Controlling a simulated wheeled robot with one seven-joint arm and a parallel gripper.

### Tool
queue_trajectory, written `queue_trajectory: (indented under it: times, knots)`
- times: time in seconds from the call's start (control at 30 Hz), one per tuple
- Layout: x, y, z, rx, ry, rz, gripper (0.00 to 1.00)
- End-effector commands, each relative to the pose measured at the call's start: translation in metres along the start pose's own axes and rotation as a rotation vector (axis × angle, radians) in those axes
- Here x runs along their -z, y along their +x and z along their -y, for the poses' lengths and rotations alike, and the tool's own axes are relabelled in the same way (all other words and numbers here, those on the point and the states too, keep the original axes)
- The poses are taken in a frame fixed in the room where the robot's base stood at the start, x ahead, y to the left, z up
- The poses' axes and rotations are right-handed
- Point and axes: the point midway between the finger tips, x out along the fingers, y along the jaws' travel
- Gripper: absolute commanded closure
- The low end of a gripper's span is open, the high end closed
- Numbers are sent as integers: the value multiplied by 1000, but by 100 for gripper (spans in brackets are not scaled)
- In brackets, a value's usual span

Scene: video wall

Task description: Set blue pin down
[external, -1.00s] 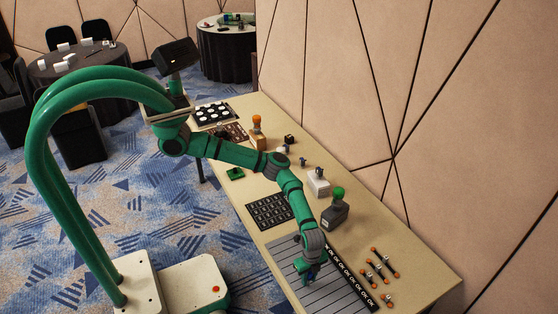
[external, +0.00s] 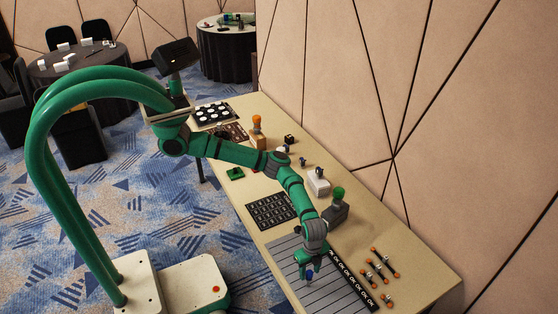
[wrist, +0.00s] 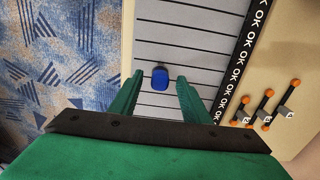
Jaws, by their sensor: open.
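The blue pin (wrist: 160,78) stands on the grey lined board (wrist: 190,51) in the wrist view, seen from above between and just beyond the fingertips. In the external view the blue pin (external: 309,274) shows as a small blue spot under my gripper (external: 306,270). In the wrist view my gripper (wrist: 155,80) is open, with a green finger on either side of the pin and a gap to each. The pin's lower part is hard to see.
A black strip marked OK (wrist: 246,50) runs along the board's right edge. Beyond it lie several orange-ended rods (external: 383,266). A black grid tray (external: 271,210), a grey block with a green knob (external: 335,210) and a white box (external: 318,183) stand farther back. The table edge is at the left.

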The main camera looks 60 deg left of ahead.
Motion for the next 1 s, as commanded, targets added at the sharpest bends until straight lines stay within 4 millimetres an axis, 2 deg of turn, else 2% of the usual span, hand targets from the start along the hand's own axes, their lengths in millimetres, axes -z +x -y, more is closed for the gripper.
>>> queue_trajectory:
  times: [0.2, 0.4, 1.0]
  knots:
    - [0, -41, 0, 0, 1, -1, 57]
    - [0, -62, 0, -1, 0, -1, 57]
    - [0, -66, 0, 0, 0, 0, 57]
